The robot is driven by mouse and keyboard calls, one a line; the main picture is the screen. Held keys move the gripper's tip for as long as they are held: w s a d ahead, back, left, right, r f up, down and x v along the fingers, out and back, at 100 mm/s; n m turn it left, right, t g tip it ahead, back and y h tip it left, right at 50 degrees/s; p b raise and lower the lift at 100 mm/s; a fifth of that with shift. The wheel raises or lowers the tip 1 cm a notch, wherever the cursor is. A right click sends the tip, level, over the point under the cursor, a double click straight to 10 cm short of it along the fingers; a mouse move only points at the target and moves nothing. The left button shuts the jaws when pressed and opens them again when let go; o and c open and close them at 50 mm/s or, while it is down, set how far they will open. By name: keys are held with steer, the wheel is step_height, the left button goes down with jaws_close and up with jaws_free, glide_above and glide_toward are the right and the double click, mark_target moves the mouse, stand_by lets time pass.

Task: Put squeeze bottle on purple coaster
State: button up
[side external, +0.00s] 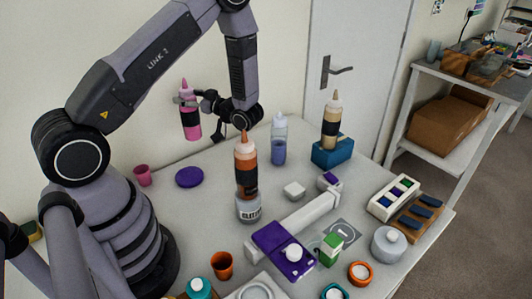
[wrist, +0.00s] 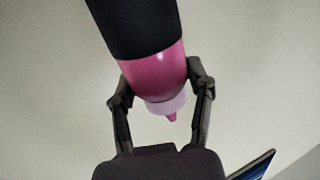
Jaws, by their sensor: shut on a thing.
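A pink squeeze bottle (side external: 190,117) with a black band and pointed tip is held upright in the air by my gripper (side external: 186,100). In the wrist view the squeeze bottle (wrist: 158,75) sits between the two fingers of my gripper (wrist: 160,95), near its cap end. The purple coaster (side external: 189,177) is a flat round disc on the table at the left, empty. The bottle is above the table, with the coaster below it in the side view. How far apart they are in depth I cannot tell.
A pink cup (side external: 143,175) stands left of the coaster. An orange squeeze bottle (side external: 246,165) stands to the right, with a clear blue bottle (side external: 279,140) behind. A tan bottle (side external: 331,122) sits in a blue block (side external: 333,152).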

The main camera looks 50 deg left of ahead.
steer(key=s+d+n+g+h, duration=0.2)
steer(key=s+d+n+g, duration=0.1)
steer(key=s+g, duration=0.15)
step_height(320, 180, down, 9)
steer(key=shift+s+d+t, duration=0.2)
steer(key=shift+s+t, duration=0.1)
steer(key=shift+t, duration=0.05)
steer(key=shift+f, duration=0.25)
steer(key=o, duration=1.2)
steer(key=shift+o, duration=0.2)
